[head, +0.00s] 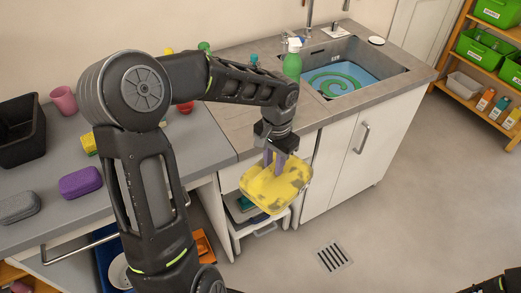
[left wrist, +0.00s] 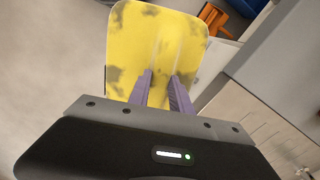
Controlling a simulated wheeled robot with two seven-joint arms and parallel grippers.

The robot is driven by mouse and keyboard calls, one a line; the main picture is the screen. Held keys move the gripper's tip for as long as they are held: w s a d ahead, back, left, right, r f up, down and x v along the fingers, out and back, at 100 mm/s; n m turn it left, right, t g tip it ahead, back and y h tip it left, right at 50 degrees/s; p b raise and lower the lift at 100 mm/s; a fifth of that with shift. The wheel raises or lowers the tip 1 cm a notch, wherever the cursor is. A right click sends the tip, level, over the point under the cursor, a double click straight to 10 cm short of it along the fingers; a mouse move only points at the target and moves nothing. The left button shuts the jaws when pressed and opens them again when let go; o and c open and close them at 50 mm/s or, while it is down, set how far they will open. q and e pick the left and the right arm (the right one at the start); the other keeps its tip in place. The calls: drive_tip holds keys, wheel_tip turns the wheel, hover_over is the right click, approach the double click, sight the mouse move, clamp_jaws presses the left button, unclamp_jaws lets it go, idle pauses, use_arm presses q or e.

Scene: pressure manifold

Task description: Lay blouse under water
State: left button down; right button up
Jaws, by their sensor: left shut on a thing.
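The blouse appears as a flat yellow piece with dark stains (head: 275,188), held in the air in front of the counter cabinet. My left gripper (head: 274,160) is shut on its upper edge. The left wrist view shows the yellow piece (left wrist: 150,40) between my two purple fingers (left wrist: 160,80). The sink (head: 340,75) is set in the counter, up and to the right of the blouse. It holds blue water (head: 370,74) with a green spiral shape in it. My right gripper is not in view.
A green spray bottle (head: 292,62) stands at the sink's left edge. A purple sponge (head: 80,182), a grey sponge (head: 19,206) and a black bin (head: 20,130) are on the left counter. A shelf with green bins (head: 484,48) stands at right. The floor is mostly clear, with a drain grate (head: 333,256).

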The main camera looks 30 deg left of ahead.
use_arm(q)
drive_tip(key=w+d+f+n, duration=0.1)
drive_tip(key=w+d+f, duration=0.1)
drive_tip(key=d+f, duration=0.7)
wheel_tip(320, 180, down, 4)
drive_tip(key=shift+r+n, duration=0.15)
drive_tip(key=shift+n, duration=0.25)
drive_tip(key=shift+w+a, duration=0.1)
